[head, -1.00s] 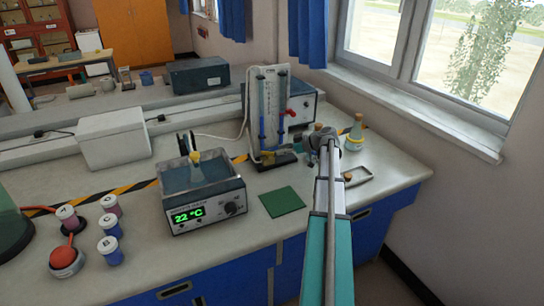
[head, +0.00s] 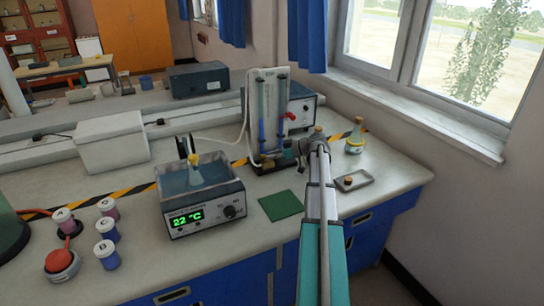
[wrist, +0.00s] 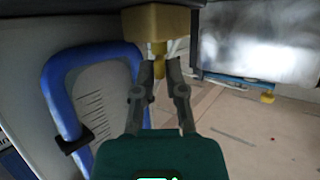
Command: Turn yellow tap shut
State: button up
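The yellow tap (wrist: 159,66) shows in the wrist view as a narrow yellow piece below a wider yellow block (wrist: 155,22). My gripper (wrist: 161,70) has its two fingers apart, one on each side of the narrow piece, with a gap visible at least on the right. I cannot tell whether either finger touches it. In the head view my gripper (head: 299,148) is at the lower right of the upright apparatus (head: 268,112) with blue tubes. I cannot make out the yellow tap there.
A water bath (head: 203,210) with a flask stands left of the apparatus. A green mat (head: 281,206) lies in front. A blue hose-like loop (wrist: 62,92) is close left in the wrist view.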

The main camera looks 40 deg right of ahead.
jog(key=shift+s+a+m+t+h, duration=0.15)
jog(key=shift+m+t+h, duration=0.15)
jog(key=shift+m+h, duration=0.2)
grip_shut()
jog(key=shift+a+m+t+h, duration=0.15)
jog(key=shift+m+t+h, duration=0.15)
jog(key=shift+m+h, duration=0.25)
jog(key=m+h, duration=0.1)
jog(key=m+t+h, duration=0.1)
jog(key=m+h, duration=0.1)
jog(key=shift+s+a, duration=0.2)
jog(key=shift+a, duration=0.1)
jog(key=m+h, duration=0.2)
jog(key=h, duration=0.1)
jog(key=shift+a+t, duration=0.2)
jog(key=shift+t, duration=0.2)
jog(key=shift+w+a+m+h, duration=0.1)
jog(key=shift+w+m+h, duration=0.05)
jog(key=shift+m+h, duration=1.45)
jog(key=shift+h, duration=0.25)
jog(key=o, duration=0.6)
grip_release()
jog(key=shift+g, duration=0.3)
